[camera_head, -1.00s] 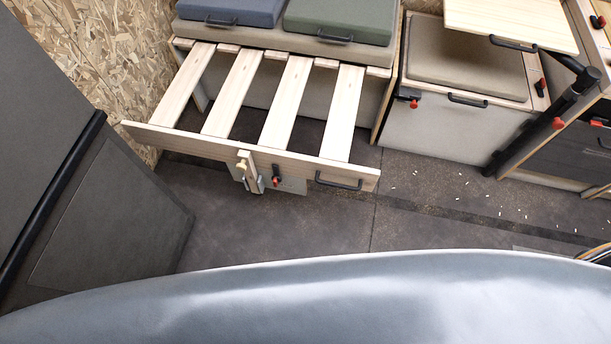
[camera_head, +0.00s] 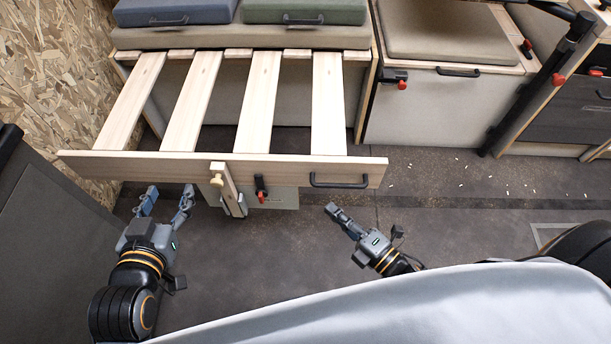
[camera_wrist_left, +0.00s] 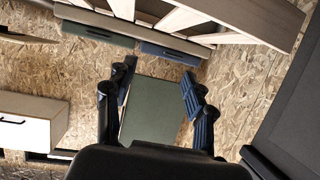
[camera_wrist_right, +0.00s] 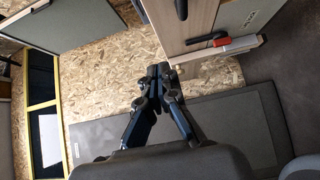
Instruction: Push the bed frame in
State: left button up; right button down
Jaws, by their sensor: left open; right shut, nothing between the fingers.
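The bed frame (camera_head: 110,166) is pulled out from the bench in the head view, with several pale wooden slats running back to it. Its front board has a black handle (camera_head: 340,181) at the right, a red-tipped latch (camera_head: 261,188) and a folded wooden leg (camera_head: 224,182) near the middle. My left gripper (camera_head: 168,192) is open just in front of the board's left part, apparently apart from it. My right gripper (camera_head: 332,209) is shut and empty, in front of and below the handle. The frame also shows at the top of the left wrist view (camera_wrist_left: 255,15).
Blue (camera_head: 175,10) and green (camera_head: 305,10) cushions lie on the bench behind the slats. A beige-topped box (camera_head: 425,105) stands to the right. A dark grey panel (camera_head: 45,240) is at the left. The floor right of the frame is clear except for small pale bits.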

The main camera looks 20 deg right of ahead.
jog(key=b, duration=0.2)
send_near(298, 163)
jog(key=a, duration=0.4)
jog(key=w, duration=0.2)
jog(key=w+d, duration=0.1)
jog(key=w, duration=0.1)
jog(key=shift+w+f, duration=0.1)
jog(key=shift+w, duration=0.25)
pick_arm(q)
notch_tip(298, 163, up, 11)
jog(key=w+d+t+h, duration=0.1)
jog(key=d+t+h, duration=0.1)
jog(key=t, duration=0.5)
jog(key=shift+w+r+b, duration=0.2)
jog(key=shift+b, duration=0.1)
pick_arm(e)
jog(key=shift+w, duration=0.25)
jog(key=shift+w+d, duration=0.1)
